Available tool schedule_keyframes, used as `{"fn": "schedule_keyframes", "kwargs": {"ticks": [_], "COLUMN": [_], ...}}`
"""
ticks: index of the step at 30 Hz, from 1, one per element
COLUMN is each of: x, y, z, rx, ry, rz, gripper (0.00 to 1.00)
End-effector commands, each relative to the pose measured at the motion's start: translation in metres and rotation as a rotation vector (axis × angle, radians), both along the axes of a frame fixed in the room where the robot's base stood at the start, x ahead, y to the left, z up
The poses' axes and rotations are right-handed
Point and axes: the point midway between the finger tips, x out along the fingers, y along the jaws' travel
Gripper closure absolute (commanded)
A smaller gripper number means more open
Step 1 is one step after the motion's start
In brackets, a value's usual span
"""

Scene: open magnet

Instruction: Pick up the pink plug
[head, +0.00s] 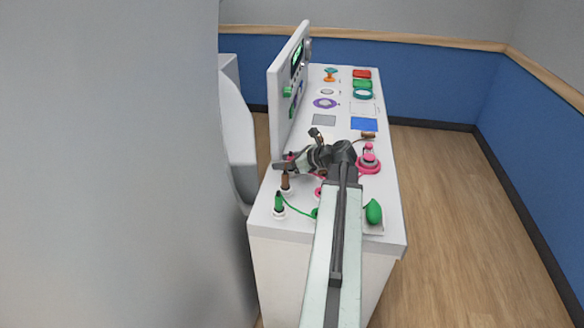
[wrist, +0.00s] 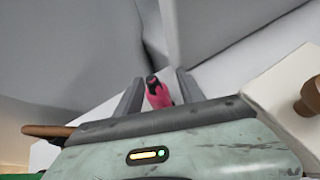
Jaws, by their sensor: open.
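The pink plug (wrist: 160,93) stands between the two dark fingers of my open gripper (wrist: 158,82) in the wrist view, with a dark tip at its top. White surface shows between the plug and each finger, so I see no grip on it. In the head view my gripper (head: 296,153) is over the near left part of the counter, and only a small pink bit of the plug (head: 291,157) shows behind the fingers. The plug's base is hidden in both views.
A brown plug (head: 285,182) and a green plug (head: 279,203) stand nearer on the white counter (head: 262,215). The brown one shows at right in the wrist view (wrist: 310,96). An upright panel (head: 276,110) borders the left side. A pink stacked object (head: 369,162) and green object (head: 373,211) are right.

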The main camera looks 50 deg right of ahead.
Motion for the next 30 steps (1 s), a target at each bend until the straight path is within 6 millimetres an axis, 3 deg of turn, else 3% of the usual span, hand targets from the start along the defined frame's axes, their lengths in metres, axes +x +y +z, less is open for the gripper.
{"fn": "schedule_keyframes", "kwargs": {"ticks": [5, 9, 10, 21, 30], "x": [0.0, -0.001, -0.001, -0.001, 0.001], "y": [0.0, 0.0, 0.0, 0.0, 0.002], "z": [0.001, 0.001, 0.001, 0.004, 0.038], "rx": [0.0, 0.0, 0.0, 0.0, 0.0], "ry": [0.0, 0.0, 0.0, -0.001, -0.001], "rz": [-0.001, -0.001, -0.001, -0.001, 0.004], "gripper": [0.57, 0.96, 1.0, 1.0, 1.0]}}
